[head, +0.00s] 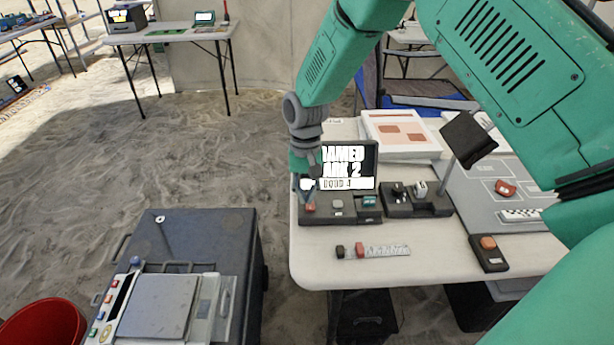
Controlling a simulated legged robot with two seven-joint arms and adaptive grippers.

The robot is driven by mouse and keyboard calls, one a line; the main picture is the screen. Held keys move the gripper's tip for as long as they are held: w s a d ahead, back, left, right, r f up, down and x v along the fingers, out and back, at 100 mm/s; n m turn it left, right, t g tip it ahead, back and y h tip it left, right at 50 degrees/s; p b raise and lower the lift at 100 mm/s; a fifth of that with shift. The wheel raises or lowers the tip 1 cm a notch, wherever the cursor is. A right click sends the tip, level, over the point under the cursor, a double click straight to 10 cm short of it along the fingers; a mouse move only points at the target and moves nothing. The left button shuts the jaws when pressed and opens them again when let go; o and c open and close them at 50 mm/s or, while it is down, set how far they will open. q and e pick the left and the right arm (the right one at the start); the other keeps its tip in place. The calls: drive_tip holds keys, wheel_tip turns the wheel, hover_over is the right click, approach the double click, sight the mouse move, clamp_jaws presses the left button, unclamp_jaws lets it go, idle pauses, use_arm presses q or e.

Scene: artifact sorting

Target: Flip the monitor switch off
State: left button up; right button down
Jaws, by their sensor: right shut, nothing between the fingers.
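The monitor (362,160) stands on the white table. Its screen is lit and shows large white text. Its dark base (345,216) carries a red control (310,207) at the left, a grey one (337,204) in the middle and a teal one (369,202) at the right. My right gripper (308,194) is shut and empty, pointing down over the left end of the base, just above the red control. It hides the left part of the screen. I cannot tell whether the fingertips touch the red control. My left gripper is out of view.
On the white table (440,245) are a small dark device (420,205), a lamp-like black head (467,138), a box with an orange button (488,252), a scale strip (385,251) and a stack of trays (400,133). A dark case (190,225) stands left, with sand between.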

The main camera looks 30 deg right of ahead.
drive_tip(key=shift+s+a+f, duration=0.1)
drive_tip(key=shift+s+f, duration=0.05)
drive_tip(key=shift+f, duration=1)
drive_tip(key=shift+d+f, duration=0.1)
drive_tip(key=shift+d, duration=0.25)
drive_tip(key=shift+s+a, duration=0.1)
drive_tip(key=shift+a, duration=0.2)
drive_tip(key=shift+w+d+r, duration=0.25)
drive_tip(key=shift+w+d, duration=0.35)
drive_tip(key=shift+w, duration=0.05)
drive_tip(key=shift+a+r+p, duration=0.1)
drive_tip(key=shift+r+p, duration=0.05)
drive_tip(key=shift+p, duration=0.25)
